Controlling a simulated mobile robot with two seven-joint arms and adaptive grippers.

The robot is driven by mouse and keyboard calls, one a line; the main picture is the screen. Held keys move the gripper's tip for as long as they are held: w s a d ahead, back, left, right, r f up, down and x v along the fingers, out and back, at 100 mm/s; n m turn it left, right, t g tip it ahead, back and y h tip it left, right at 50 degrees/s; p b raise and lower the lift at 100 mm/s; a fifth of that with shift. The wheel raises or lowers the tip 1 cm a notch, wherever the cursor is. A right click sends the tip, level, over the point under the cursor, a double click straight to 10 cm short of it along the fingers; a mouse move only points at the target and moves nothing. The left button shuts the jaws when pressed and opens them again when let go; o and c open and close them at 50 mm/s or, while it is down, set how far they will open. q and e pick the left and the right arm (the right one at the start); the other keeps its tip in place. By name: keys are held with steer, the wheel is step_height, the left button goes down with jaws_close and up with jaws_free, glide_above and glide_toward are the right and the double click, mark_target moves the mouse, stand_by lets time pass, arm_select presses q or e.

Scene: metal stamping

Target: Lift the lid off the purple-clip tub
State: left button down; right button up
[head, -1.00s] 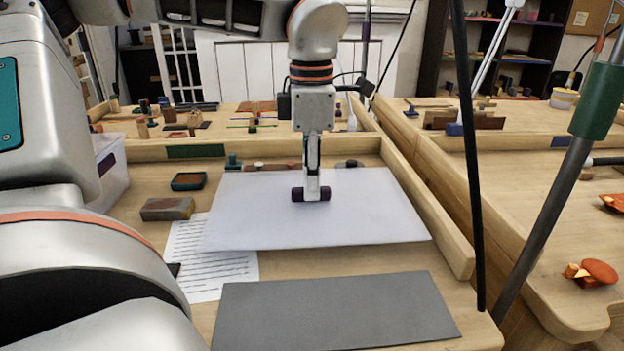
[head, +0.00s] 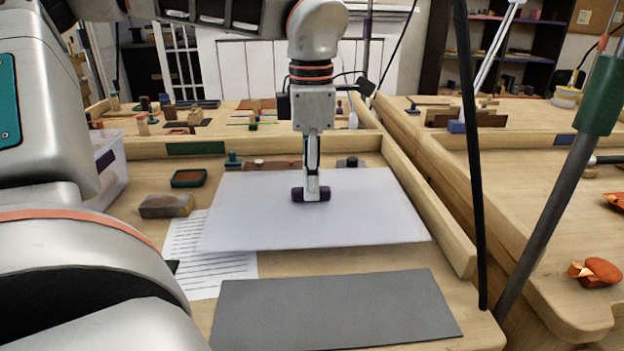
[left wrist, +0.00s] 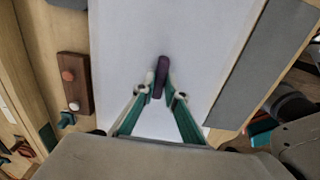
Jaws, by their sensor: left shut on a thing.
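A clear plastic tub (head: 112,178) with a purple clip (head: 106,160) stands at the left in the head view, mostly hidden behind my arm. A large flat white lid-like panel (head: 375,218) has a dark purple bar handle near its middle. The panel also shows in the left wrist view (left wrist: 205,40). My left gripper (head: 311,193) points down and is shut on this purple handle (left wrist: 161,75). The panel covers part of the printed sheet; I cannot tell how far above the table it is. My right gripper is not in view.
A grey mat (head: 335,310) lies in front of the panel. A printed sheet (head: 205,272), a grey-brown block (head: 166,206) and a green ink pad (head: 189,178) lie to the left. A raised wooden rim (head: 425,205) bounds the right side. A dark pole (head: 470,150) stands near the right.

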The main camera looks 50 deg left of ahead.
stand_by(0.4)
arm_select(q)
steer(key=c, duration=2)
jaws_free()
steer(key=shift+o, duration=0.2)
steer(key=shift+c, duration=1.3)
